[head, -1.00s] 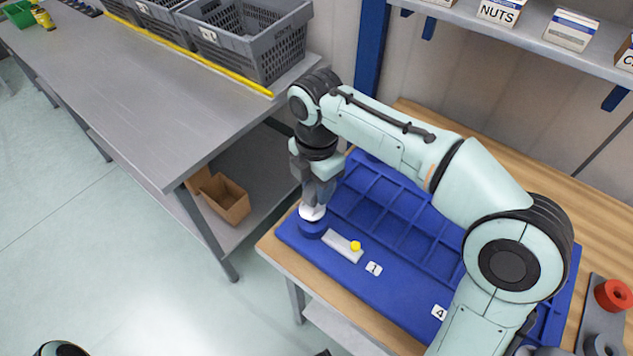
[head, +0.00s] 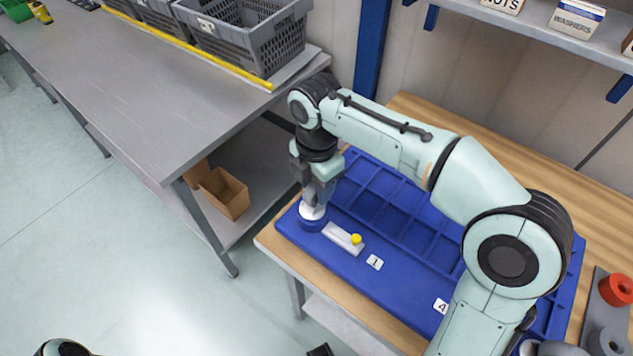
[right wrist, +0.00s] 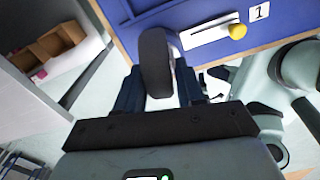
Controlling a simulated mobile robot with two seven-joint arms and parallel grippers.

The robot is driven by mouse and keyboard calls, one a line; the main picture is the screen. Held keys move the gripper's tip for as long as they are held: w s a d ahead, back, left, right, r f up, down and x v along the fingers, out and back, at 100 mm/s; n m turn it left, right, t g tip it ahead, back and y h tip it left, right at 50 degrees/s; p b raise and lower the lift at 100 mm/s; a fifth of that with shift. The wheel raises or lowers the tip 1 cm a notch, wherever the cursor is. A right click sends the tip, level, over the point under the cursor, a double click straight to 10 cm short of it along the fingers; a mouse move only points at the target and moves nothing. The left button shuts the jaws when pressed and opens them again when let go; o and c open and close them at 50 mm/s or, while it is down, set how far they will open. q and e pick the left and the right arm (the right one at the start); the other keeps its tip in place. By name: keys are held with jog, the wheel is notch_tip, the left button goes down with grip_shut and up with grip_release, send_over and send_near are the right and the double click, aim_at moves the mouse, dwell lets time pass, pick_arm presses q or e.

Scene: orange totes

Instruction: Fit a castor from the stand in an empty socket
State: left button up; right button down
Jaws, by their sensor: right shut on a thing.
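My right gripper (head: 316,196) points down over the left end of a blue tray (head: 400,290) on the wooden bench. It is shut on a castor, whose dark wheel (right wrist: 155,62) shows between the fingers in the right wrist view. In the head view a white part (head: 313,212) shows at the fingertips, just above a round blue piece (head: 313,224) at the tray's corner. I cannot tell whether the castor is seated there. A pale bar (head: 338,236) with a yellow knob (head: 356,239) lies beside it, near label 1 (head: 375,262). My left gripper is not in view.
A red ring-shaped part (head: 617,289) and a grey one (head: 608,342) sit on a dark plate at the far right. A grey table (head: 150,100) with grey crates (head: 250,40) stands left, across a gap. A shelf (head: 540,25) with boxes hangs above.

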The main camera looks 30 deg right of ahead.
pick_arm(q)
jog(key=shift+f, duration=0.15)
pick_arm(e)
jog(key=shift+f, duration=0.3)
dwell(0.4)
jog(key=c, duration=0.6)
grip_release()
pick_arm(q)
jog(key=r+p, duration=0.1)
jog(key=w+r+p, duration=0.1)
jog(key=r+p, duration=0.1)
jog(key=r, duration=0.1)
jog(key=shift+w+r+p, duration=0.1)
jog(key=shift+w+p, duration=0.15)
jog(key=shift+p, duration=0.1)
pick_arm(e)
notch_tip(320, 180, up, 14)
jog(key=shift+f, duration=0.25)
